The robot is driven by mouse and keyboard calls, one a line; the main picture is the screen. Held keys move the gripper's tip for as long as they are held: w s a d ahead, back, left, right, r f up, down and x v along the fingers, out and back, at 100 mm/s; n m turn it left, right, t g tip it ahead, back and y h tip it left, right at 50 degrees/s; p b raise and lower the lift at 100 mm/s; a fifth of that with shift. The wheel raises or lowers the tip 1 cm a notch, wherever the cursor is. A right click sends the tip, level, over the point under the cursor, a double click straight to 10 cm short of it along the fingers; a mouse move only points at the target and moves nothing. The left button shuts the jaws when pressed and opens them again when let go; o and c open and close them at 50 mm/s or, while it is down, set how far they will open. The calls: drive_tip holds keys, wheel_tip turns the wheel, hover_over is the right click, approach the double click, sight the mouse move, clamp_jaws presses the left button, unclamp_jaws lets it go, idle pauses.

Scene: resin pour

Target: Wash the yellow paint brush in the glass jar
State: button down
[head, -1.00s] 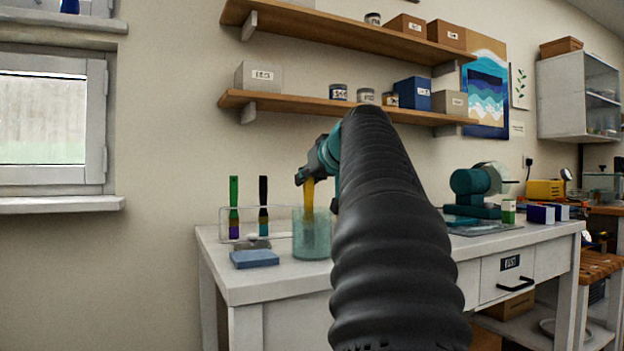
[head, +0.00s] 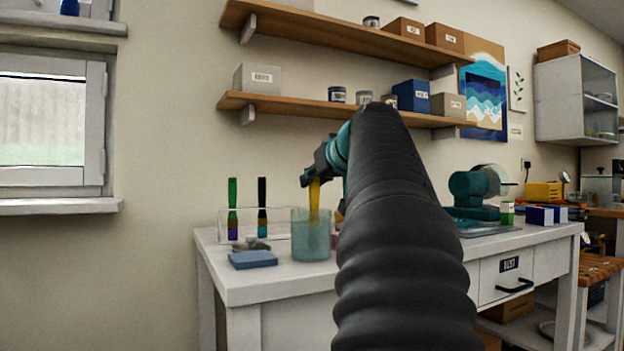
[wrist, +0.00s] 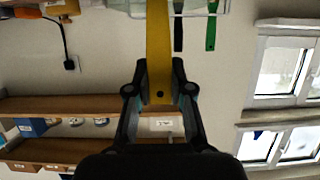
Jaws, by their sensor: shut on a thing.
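My gripper (head: 311,180) is shut on the handle of the yellow paint brush (head: 314,198). The brush points down, and its lower part is inside the glass jar (head: 308,240), seen dimly through the glass. The jar is a teal-tinted cylinder standing on the white workbench. In the wrist view my gripper (wrist: 160,75) has its two dark fingers on either side of the yellow brush (wrist: 159,40). The bristle end is not clear in either view.
A clear rack left of the jar holds a green brush (head: 233,205) and a black brush (head: 262,205). A blue block (head: 253,259) lies in front of it. The white workbench (head: 280,287) has a teal machine (head: 470,192) on its right. Shelves (head: 300,102) hang above.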

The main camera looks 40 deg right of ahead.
wheel_tip(320, 180, up, 8)
drive_tip(key=w+p, duration=0.1)
drive_tip(key=p, duration=0.7)
drive_tip(key=shift+r, duration=0.2)
idle(1.6)
idle(0.8)
wheel_tip(320, 180, up, 6)
drive_tip(key=p, duration=0.3)
drive_tip(key=shift+p, duration=0.4)
idle(0.3)
